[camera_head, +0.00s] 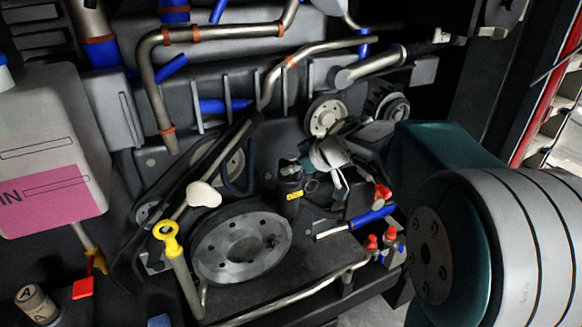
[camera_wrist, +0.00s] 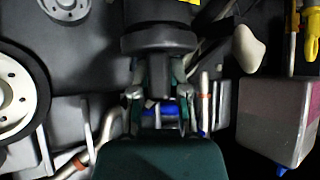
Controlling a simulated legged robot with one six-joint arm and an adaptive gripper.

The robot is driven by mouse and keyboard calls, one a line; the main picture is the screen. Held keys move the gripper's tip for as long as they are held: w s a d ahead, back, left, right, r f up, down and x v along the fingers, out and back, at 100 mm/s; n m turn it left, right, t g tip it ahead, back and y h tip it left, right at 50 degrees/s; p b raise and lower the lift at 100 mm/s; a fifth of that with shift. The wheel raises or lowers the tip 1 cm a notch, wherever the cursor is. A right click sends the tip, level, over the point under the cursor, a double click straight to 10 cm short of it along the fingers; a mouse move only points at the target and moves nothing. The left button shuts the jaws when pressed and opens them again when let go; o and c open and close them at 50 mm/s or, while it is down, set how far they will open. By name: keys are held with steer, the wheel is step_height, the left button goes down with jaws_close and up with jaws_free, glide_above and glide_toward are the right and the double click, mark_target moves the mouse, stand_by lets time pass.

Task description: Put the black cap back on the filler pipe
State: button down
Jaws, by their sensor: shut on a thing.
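The black cap (camera_wrist: 158,38) is wide, round and dark, with a raised tab. In the wrist view its tab is between the fingers of my gripper (camera_wrist: 160,82), which is shut on it. In the head view my gripper (camera_head: 308,165) reaches in from the right, above the middle of the engine bay. The cap (camera_head: 290,171) shows there as a small dark shape at the fingertips, just above a dark upright part with a yellow tag (camera_head: 294,196). This part may be the filler pipe. I cannot tell whether cap and pipe touch, as the cap hides the pipe's mouth.
A large pulley (camera_head: 242,246) lies in front, with a yellow-handled dipstick (camera_head: 166,236) and a white knob (camera_head: 204,194) to its left. Red-capped fittings (camera_head: 372,242) and a blue hose (camera_head: 371,218) lie to the right. Metal pipes (camera_head: 205,34) run behind. A white tank (camera_head: 40,125) stands left.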

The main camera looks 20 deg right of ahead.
steer(key=shift+f, duration=0.5)
steer(key=c, duration=0.5)
jaws_free()
steer(key=shift+c, duration=0.2)
steer(key=o, duration=0.4)
steer(key=shift+r, duration=0.1)
steer(key=v, duration=0.8)
steer(key=shift+s+d, duration=0.1)
